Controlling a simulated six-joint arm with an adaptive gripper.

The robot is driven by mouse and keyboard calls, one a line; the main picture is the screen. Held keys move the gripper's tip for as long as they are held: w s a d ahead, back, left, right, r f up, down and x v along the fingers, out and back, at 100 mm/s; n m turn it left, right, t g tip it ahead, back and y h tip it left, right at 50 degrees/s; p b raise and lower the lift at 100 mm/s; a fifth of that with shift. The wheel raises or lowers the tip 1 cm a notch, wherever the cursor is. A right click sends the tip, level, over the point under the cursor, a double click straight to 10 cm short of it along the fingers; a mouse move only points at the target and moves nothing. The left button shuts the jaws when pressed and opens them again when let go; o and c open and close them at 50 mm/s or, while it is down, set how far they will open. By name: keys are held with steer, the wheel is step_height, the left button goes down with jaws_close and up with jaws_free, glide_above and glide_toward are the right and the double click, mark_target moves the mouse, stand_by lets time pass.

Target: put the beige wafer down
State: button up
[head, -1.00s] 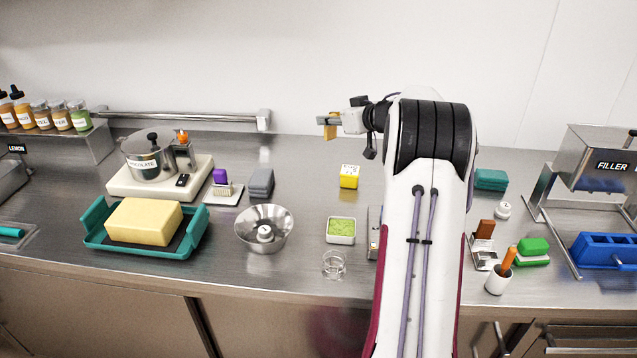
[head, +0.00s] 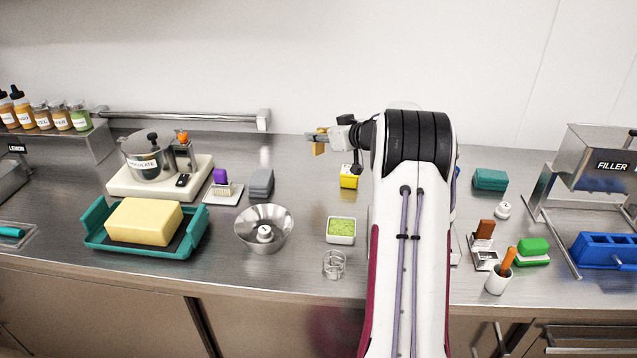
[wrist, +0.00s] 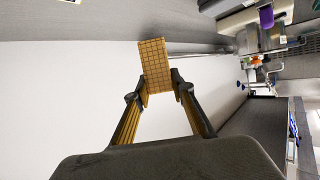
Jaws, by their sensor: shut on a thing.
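The beige wafer (wrist: 155,66) is a thin, grid-patterned piece held between my gripper's fingertips in the wrist view. It also shows in the head view as a small tan piece (head: 319,148) at the end of my gripper (head: 322,137). My gripper (wrist: 160,86) is shut on it. The wafer is held in the air, in front of the back wall and above the rear of the counter. It touches nothing else that I can see.
Below lie a yellow block (head: 348,182), a dish of green stuff (head: 341,230), a clear glass (head: 333,265) and a metal bowl (head: 264,245). A teal tray (head: 96,216) with a yellow block is left.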

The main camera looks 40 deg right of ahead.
mark_target(320, 153)
steer(key=shift+f, duration=0.1)
steer(key=shift+f, duration=3)
steer(key=shift+f, duration=1.9)
steer(key=shift+f, duration=0.1)
steer(key=o, duration=0.9)
steer(key=shift+v, duration=3.85)
